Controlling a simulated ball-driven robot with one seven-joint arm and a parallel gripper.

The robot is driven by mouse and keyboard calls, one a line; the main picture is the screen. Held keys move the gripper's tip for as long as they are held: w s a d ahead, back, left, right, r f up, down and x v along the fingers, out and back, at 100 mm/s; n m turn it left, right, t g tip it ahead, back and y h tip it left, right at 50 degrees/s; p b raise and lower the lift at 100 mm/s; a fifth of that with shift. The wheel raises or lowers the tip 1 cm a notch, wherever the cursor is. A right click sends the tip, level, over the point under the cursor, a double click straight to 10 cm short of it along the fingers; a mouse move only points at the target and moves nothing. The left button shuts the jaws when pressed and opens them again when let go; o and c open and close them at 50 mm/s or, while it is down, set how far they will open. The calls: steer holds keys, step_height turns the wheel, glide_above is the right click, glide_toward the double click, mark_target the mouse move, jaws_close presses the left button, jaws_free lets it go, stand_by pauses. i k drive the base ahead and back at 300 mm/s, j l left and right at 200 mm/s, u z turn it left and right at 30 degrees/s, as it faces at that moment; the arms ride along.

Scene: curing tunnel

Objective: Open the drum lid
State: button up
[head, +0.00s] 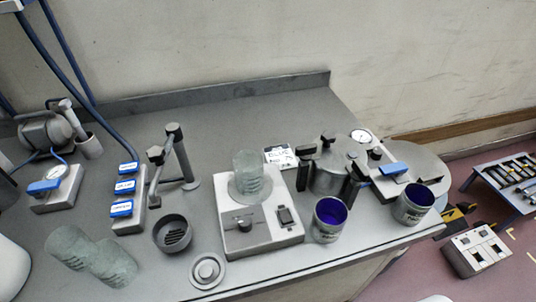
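A large round grey metal top (425,158), which looks like the drum lid, shows past the right end of the bench. It lies flat and looks closed. Its near left part is hidden behind a gauge plate and a cup, and the drum's side is mostly hidden. A smaller metal pot (327,172) with a lid and dark clamps stands on the bench to its left; its lid is down. My gripper is not in view.
On the bench (240,122) are a mixer base (262,235) with a clear cup, two blue-lined cups (328,218) (412,205), a gauge plate with a blue lever (393,170), and blue-handled valves (124,185). A tool-laden table (510,178) and a switch box (477,248) stand at right.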

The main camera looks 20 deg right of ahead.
mark_target(427, 169)
steer(key=k+l+u, duration=0.15)
steer(key=k+l, duration=0.5)
steer(key=k+l+u, duration=0.2)
steer(key=k+l, duration=0.45)
steer(key=k+l+u, duration=0.15)
steer(key=k+l, duration=0.45)
steer(key=k, duration=0.15)
steer(key=i+l, duration=0.35)
steer(key=l, duration=0.15)
steer(key=i+l, duration=0.35)
steer(key=l, duration=0.15)
steer(key=i+l, duration=0.35)
steer(key=i+l+u, duration=0.1)
steer(key=i+l, duration=0.3)
steer(key=l, duration=0.2)
steer(key=i+l, duration=0.3)
steer(key=l, duration=0.2)
